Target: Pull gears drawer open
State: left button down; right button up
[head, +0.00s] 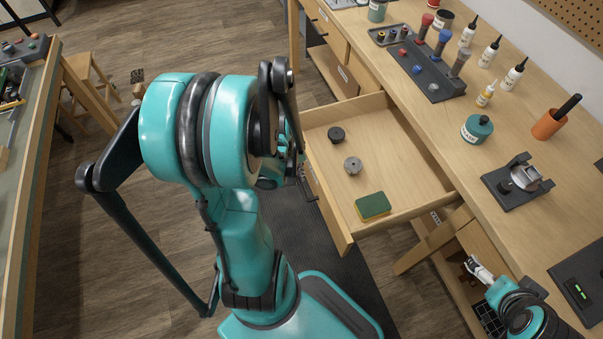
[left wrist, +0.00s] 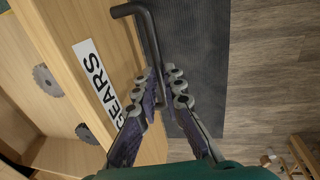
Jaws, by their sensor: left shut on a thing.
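The gears drawer (head: 392,152) is pulled well out of the bench in the head view. Its front panel carries a "GEARS" label (left wrist: 97,80) in the left wrist view. A dark bar handle (left wrist: 147,35) stands off that panel. My left gripper (left wrist: 164,84) is shut on the handle, with a finger on each side of it. In the head view my own arm hides most of this grip. My right gripper (head: 480,268) is at the lower right, away from the drawer; its jaw opening is unclear.
Inside the drawer lie a dark round part (head: 336,134), a grey gear (head: 352,165) and a green and yellow block (head: 373,206). The workbench (head: 425,118) holds bottles, a tool rack (head: 432,78) and an orange cup (head: 549,124). A stool (head: 92,75) stands at the left.

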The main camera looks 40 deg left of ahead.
pick_arm(q)
jog(key=c, duration=1.6)
grip_release()
notch_tip(320, 180, up, 12)
jog(key=s, duration=0.2)
jog(key=shift+a, duration=0.45)
jog(key=shift+f, duration=0.1)
jog(key=w+d+m, duration=0.1)
jog(key=d+m, duration=0.1)
jog(key=w+d+r+m+t+y, duration=0.1)
jog(key=d+m, duration=0.1)
jog(key=d, duration=0.1)
jog(key=w+d+m, duration=0.2)
jog(key=d, duration=0.1)
jog(key=shift+d+r+t, duration=0.15)
jog(key=shift+r+t, duration=0.25)
jog(key=w+d+r+m+t, duration=0.1)
jog(key=d+r+m+t, duration=0.1)
jog(key=d+m, duration=0.5)
jog(key=d+t, duration=0.1)
jog(key=d, duration=0.1)
jog(key=shift+w+d+r, duration=0.25)
jog(key=shift+w+d, duration=0.1)
jog(key=shift+w, duration=0.05)
